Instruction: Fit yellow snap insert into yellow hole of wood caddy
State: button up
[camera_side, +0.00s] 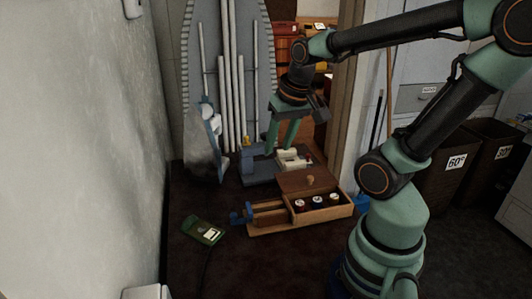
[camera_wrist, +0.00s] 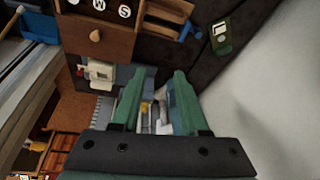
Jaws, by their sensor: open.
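My gripper (camera_side: 278,149) is open and points down over the back of the dark worktop; its two green fingers also show in the wrist view (camera_wrist: 159,72), well apart. A small yellow piece (camera_side: 246,142) shows left of the fingers on the grey-blue fixture; a small yellow piece also shows between the fingers in the wrist view (camera_wrist: 145,107). It may be the snap insert, too small to tell. Nothing is seen gripped. The wood caddy (camera_side: 325,214) sits in front of the gripper and holds three round, dark, white-topped pieces. I cannot make out a yellow hole.
A white machine (camera_side: 293,158) stands close beside the fingers. A brown panel with a knob (camera_side: 295,179) is behind the caddy. Wooden rails with a blue clamp (camera_side: 240,215) extend left of it. A green device (camera_side: 203,231) lies front left; worktop around it is clear.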

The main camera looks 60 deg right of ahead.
jog(key=a+r+n+t, duration=0.1)
jog(key=a+n, duration=0.2)
jog(key=a, duration=0.2)
jog(key=w+a+r+n+t+y, duration=0.1)
jog(key=a+r+n, duration=0.1)
jog(key=a+n, duration=0.1)
jog(key=shift+w+a+r, duration=0.3)
jog(key=shift+a, duration=0.6)
